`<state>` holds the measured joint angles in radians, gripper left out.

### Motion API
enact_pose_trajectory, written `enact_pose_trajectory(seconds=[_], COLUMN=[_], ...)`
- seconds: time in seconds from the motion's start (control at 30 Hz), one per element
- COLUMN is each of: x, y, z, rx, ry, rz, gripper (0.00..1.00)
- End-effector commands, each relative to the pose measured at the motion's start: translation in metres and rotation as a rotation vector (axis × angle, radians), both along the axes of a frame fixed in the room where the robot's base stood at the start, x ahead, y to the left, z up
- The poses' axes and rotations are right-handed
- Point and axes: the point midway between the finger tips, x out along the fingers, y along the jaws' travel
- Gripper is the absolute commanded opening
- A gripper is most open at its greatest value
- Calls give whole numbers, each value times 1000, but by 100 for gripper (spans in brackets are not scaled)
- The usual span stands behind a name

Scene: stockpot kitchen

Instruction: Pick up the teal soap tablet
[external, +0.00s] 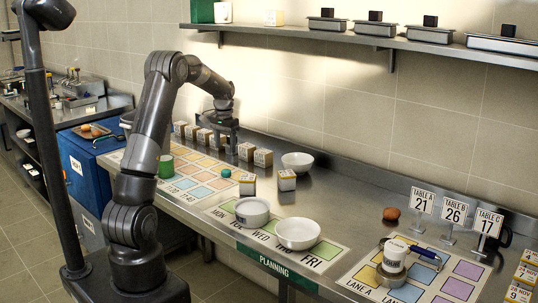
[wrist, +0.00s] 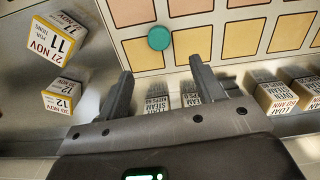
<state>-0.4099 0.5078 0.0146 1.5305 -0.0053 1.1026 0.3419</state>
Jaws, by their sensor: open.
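The teal soap tablet (external: 226,172) is a small round disc lying on the mat of coloured squares on the steel counter. My gripper (external: 222,127) is above the back part of the counter, with small boxes close by. In the wrist view my gripper (wrist: 161,72) has its two fingers spread wide with nothing between the tips. The tablet is apart from both fingers.
Several labelled boxes (external: 246,152) stand along the back of the counter, some under my gripper in the wrist view (wrist: 159,98). Two more boxes (wrist: 56,45) lie left there. A green cylinder (external: 166,166) and white bowls (external: 298,233) also stand on the counter. A shelf (external: 340,36) runs above.

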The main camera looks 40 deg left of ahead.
Motion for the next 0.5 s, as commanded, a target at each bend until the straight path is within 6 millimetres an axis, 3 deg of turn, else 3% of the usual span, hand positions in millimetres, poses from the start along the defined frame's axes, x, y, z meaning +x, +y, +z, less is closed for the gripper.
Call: enact_pose_trajectory(seconds=[0.2,0.5], x=[-1,-2], y=[0,0], z=[-36,-63], rx=[-1,-1], ry=[3,3], rz=[0,0], gripper=[61,61])
